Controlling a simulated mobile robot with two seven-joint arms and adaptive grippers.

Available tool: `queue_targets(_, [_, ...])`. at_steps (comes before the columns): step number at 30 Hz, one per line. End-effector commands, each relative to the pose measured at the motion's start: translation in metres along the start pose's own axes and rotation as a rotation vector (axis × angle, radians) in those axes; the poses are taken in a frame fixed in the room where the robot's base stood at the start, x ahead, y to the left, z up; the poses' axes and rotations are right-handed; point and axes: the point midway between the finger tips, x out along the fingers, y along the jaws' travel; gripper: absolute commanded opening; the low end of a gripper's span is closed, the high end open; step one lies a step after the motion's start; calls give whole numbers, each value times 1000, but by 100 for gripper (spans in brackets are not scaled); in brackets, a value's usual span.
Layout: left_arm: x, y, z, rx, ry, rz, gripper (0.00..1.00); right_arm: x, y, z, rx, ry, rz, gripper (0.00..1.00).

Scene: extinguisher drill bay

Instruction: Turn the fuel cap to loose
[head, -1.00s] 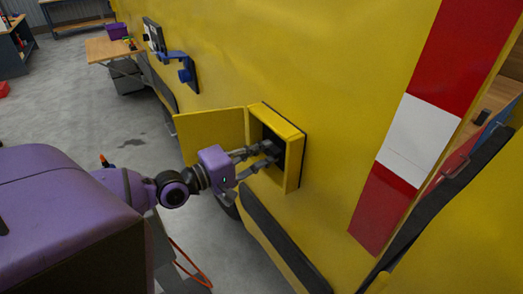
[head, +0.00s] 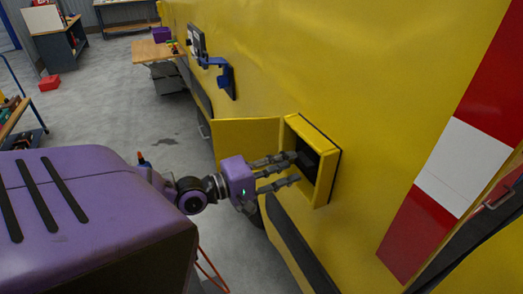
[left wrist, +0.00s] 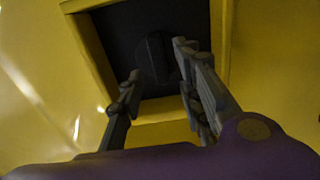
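The fuel cap (left wrist: 158,58) is a dark, round shape with a raised bar, deep inside a yellow box-like recess (left wrist: 222,35). It is dim, and its turn position cannot be read. In the head view the cap is a dark patch (head: 309,163) inside the recess on the yellow vehicle side. My left gripper (head: 296,167) is at the mouth of the recess with its fingers pointing in. In the left wrist view its fingers (left wrist: 158,61) are spread apart, one toward each side of the cap, with nothing held. Contact with the cap cannot be told. My right gripper is not in view.
The yellow flap (head: 246,143) stands open on the left of the recess. A blue bracket (head: 219,77) is on the vehicle side further back. A wooden table (head: 155,51) and a red box (head: 49,83) stand beyond. The grey floor between is mostly clear.

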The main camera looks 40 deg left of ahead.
Motion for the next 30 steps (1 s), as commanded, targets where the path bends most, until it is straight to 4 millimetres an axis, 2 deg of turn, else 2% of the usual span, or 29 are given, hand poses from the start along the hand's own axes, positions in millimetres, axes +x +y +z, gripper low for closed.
queue_targets(1, [-11,-2,0,0,0,-7,33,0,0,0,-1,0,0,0])
queue_targets(6, [-44,-2,0,-1,0,-7,33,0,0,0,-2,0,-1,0])
queue_targets(15, [-84,-1,0,-2,0,-4,33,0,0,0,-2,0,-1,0])
queue_targets(21, [-92,0,0,-2,-1,-1,33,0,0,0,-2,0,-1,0])
queue_targets(30, [-93,0,0,-2,-1,0,33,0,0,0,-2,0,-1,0])
